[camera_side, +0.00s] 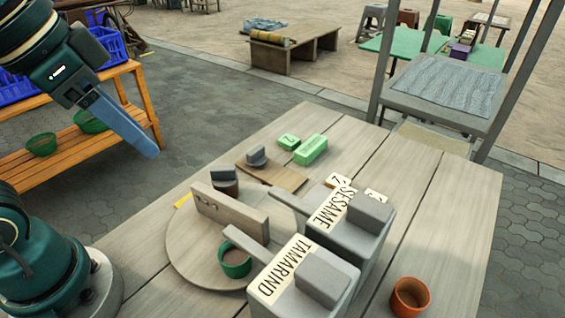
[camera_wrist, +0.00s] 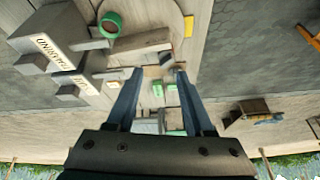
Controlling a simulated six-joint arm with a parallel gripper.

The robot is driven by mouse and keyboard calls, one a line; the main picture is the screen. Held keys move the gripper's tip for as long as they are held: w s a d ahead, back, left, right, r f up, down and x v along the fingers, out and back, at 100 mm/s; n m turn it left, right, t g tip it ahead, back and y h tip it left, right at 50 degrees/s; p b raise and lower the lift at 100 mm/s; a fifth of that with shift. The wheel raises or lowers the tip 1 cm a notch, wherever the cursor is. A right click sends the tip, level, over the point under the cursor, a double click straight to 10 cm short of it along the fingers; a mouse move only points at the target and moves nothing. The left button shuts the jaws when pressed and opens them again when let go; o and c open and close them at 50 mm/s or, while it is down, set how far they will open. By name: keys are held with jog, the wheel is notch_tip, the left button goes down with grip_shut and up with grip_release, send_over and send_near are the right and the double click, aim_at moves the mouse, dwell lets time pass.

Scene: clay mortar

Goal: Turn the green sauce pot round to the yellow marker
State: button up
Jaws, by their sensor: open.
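The green sauce pot (camera_side: 235,262) stands on the round wooden turntable (camera_side: 187,255), on the near side of an upright wooden board (camera_side: 231,213). The pot also shows in the wrist view (camera_wrist: 111,25). The yellow marker (camera_side: 183,200) is a short strip at the turntable's left edge, on the far side of the board from the pot; the wrist view shows it too (camera_wrist: 188,26). My gripper (camera_wrist: 158,73) is open and empty. In the side view it hangs above and left of the table, well apart from the pot and turntable.
Grey boxes labelled TAMARIND (camera_side: 284,270) and SESAME (camera_side: 331,208) stand right of the turntable, their arms reaching over it. A dark pot (camera_side: 225,187) stands behind the board. Green blocks (camera_side: 311,149) lie at the back. A terracotta pot (camera_side: 410,297) stands front right.

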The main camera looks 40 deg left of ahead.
aim_at(229, 213)
jog(key=w+d+f+m+g, duration=0.1)
jog(key=w+d+m+g, duration=0.55)
jog(key=m, duration=0.85)
jog(key=shift+n+t, duration=0.3)
jog(key=shift+t, duration=0.55)
jog(key=f, duration=0.6)
jog(key=w+a+f, duration=0.1)
jog(key=f, duration=1.1)
jog(key=shift+w+a+f, duration=0.15)
jog(key=shift+w+a, duration=0.1)
jog(key=shift+w, duration=0.05)
grip_shut()
